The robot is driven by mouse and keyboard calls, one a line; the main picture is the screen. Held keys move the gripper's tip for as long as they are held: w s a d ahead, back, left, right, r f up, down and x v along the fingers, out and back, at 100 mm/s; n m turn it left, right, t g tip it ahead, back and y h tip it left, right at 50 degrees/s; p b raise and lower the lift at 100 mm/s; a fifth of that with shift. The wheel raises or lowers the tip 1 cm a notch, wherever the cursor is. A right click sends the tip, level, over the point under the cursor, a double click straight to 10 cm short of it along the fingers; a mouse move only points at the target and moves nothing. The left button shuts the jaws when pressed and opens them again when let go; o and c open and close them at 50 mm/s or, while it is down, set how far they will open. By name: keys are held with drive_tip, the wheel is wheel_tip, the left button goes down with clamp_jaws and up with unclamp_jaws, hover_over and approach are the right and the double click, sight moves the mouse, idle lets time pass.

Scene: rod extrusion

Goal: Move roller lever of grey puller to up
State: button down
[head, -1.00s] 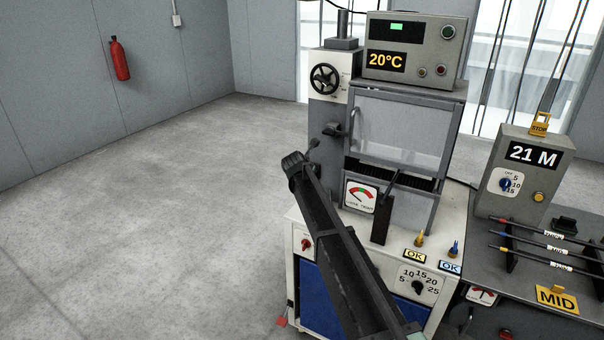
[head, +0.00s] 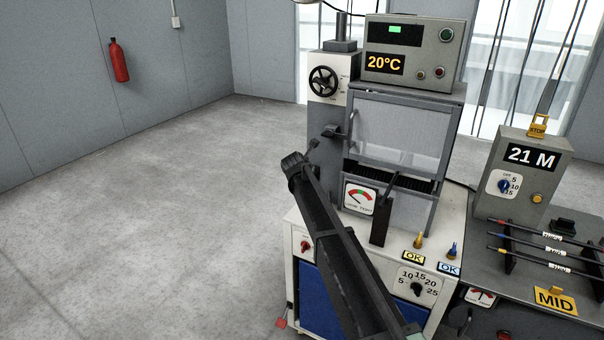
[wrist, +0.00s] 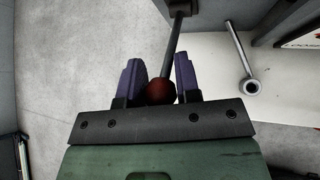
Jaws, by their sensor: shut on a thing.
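In the wrist view, the two purple fingers of my gripper (wrist: 158,72) stand on either side of a dark red ball knob (wrist: 160,92). My gripper is shut on this knob, which sits at the end of a grey lever rod (wrist: 175,40). The rod runs up the picture to a grey mount (wrist: 181,7). In the head view, the grey machine (head: 395,130) stands on a white cabinet, with a red-green loose/tight gauge (head: 360,198) on its front. My dark arm crosses in front of the cabinet; my gripper and the red knob cannot be made out there.
A handwheel (head: 323,81) is on the machine's left side. A bench (head: 480,275) with a 21 M box (head: 533,155) stands at right. The left floor is clear.

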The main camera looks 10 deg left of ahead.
drive_tip(key=shift+a, duration=0.1)
drive_tip(key=c, duration=0.8)
unclamp_jaws()
drive_tip(key=shift+a, duration=0.1)
drive_tip(key=shift+c, duration=0.2)
drive_tip(key=shift+s+r, duration=0.2)
drive_tip(key=p+v, duration=0.6)
drive_tip(key=v, duration=0.4)
drive_tip(key=shift+s+p, duration=0.15)
drive_tip(key=shift+p, duration=0.15)
